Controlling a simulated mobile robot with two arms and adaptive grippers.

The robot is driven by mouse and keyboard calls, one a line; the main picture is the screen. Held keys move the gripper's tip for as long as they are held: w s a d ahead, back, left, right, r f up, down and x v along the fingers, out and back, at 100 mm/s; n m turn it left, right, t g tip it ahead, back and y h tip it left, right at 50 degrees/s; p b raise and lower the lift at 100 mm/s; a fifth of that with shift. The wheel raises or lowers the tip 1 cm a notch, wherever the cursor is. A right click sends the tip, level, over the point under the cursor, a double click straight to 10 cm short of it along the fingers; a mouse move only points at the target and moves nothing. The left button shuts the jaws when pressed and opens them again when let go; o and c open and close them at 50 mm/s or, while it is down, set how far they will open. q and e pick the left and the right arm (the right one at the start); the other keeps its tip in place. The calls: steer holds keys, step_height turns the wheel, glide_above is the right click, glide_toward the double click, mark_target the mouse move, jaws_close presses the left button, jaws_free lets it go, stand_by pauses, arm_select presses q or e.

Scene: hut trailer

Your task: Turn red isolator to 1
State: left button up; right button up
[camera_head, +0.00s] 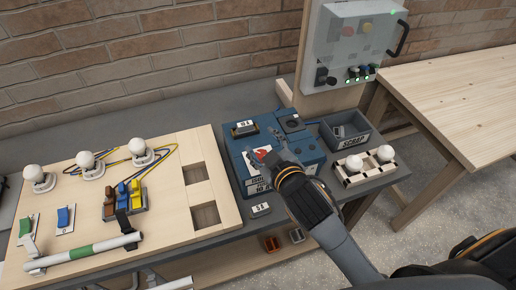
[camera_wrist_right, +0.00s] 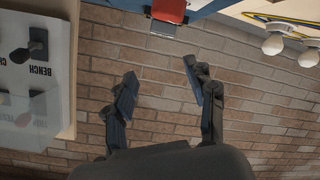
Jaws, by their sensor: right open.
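The red isolator (camera_head: 262,153) is on the blue box (camera_head: 305,151) on the grey bench, partly hidden by my right gripper. My right gripper (camera_head: 265,147) is open, with its fingers over the box beside the red part; I cannot tell from the head view whether they touch it. In the right wrist view, the red isolator (camera_wrist_right: 170,10) shows at the top edge, beyond the open fingertips (camera_wrist_right: 160,72), with a gap and nothing between the fingers. The switch's pointing direction cannot be read. My left gripper is not in view.
A wooden board (camera_head: 150,205) with white bulbs and coloured switches lies left of the box. A grey scrap bin (camera_head: 345,128) and a bulb holder (camera_head: 366,168) stand to its right. A white panel (camera_head: 350,45) rises behind, and a wooden table (camera_head: 460,95) is at right.

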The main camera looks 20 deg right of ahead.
steer(key=w+a+r+n+t+y, duration=0.25)
steer(key=a+r+n+y, duration=0.2)
steer(key=r, duration=0.45)
steer(key=w+a+r+n+t+y, duration=0.1)
steer(key=a+r+n+t+y, duration=0.25)
steer(key=a+r+n, duration=0.4)
steer(key=s+a+r+n+g+y, duration=0.3)
steer(key=s+a+n+g+y, duration=0.25)
steer(key=n+g, duration=0.45)
steer(key=s+a+r+n+g+y, duration=0.35)
steer(key=a+n+g+y, duration=0.4)
steer(key=n, duration=0.55)
steer(key=n+g+h, duration=0.3)
steer(key=n+h, duration=0.7)
steer(key=h, duration=1.2)
glide_above(261, 154)
step_height(261, 154, down, 15)
step_height(261, 154, down, 12)
steer(key=p, duration=0.5)
steer(key=shift+f, duration=0.75)
